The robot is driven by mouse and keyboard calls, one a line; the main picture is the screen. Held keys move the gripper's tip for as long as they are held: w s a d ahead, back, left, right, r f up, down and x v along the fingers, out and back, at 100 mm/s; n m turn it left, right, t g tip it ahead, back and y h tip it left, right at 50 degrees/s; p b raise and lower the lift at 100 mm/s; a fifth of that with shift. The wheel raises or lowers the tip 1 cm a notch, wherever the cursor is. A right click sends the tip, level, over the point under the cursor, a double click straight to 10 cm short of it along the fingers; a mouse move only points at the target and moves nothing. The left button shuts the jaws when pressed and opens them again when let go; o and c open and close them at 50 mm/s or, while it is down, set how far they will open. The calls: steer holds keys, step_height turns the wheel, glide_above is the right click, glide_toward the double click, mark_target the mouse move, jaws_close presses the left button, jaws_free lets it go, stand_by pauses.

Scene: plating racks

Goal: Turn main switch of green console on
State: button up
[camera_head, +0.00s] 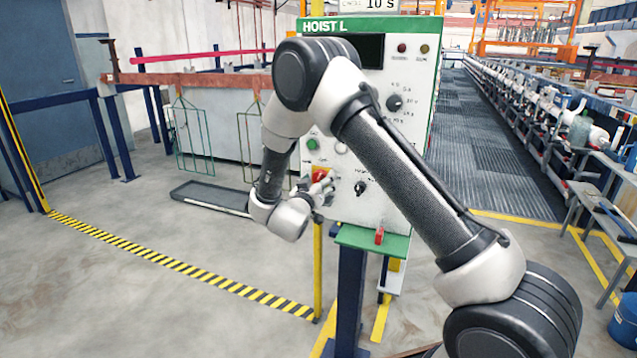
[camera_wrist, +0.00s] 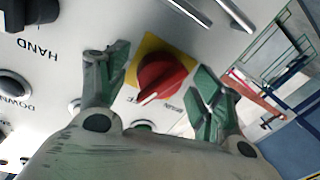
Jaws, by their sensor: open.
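The green console (camera_head: 402,170) labelled HOIST L stands in the middle of the head view, with a white panel in a green frame. Its red rotary switch on a yellow plate (camera_head: 320,174) sits low on the left of the panel. In the wrist view the red switch (camera_wrist: 166,76) shows clearly, with a white pointer line towards its lower left. My gripper (camera_head: 322,190) is at the panel in front of the switch. In the wrist view its two open fingers (camera_wrist: 160,88) stand either side of the red knob, with gaps visible. Part of the label beside the knob is hidden.
A black selector knob (camera_head: 360,188) is right of my gripper, and a green button (camera_head: 312,144) is above. A HAND selector (camera_wrist: 30,12) shows in the wrist view. A green shelf with a red part (camera_head: 379,237) juts below the panel. Open floor lies left.

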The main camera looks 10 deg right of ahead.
steer(key=c, duration=1)
steer(key=shift+m, duration=0.3)
steer(key=m, duration=0.6)
steer(key=shift+w+h, duration=0.1)
steer(key=shift+h, duration=0.2)
steer(key=m, duration=0.5)
steer(key=shift+a, duration=0.1)
steer(key=shift+f+m+h, duration=0.1)
steer(key=shift+m+h, duration=0.3)
steer(key=shift+m, duration=1.1)
steer(key=o, duration=1)
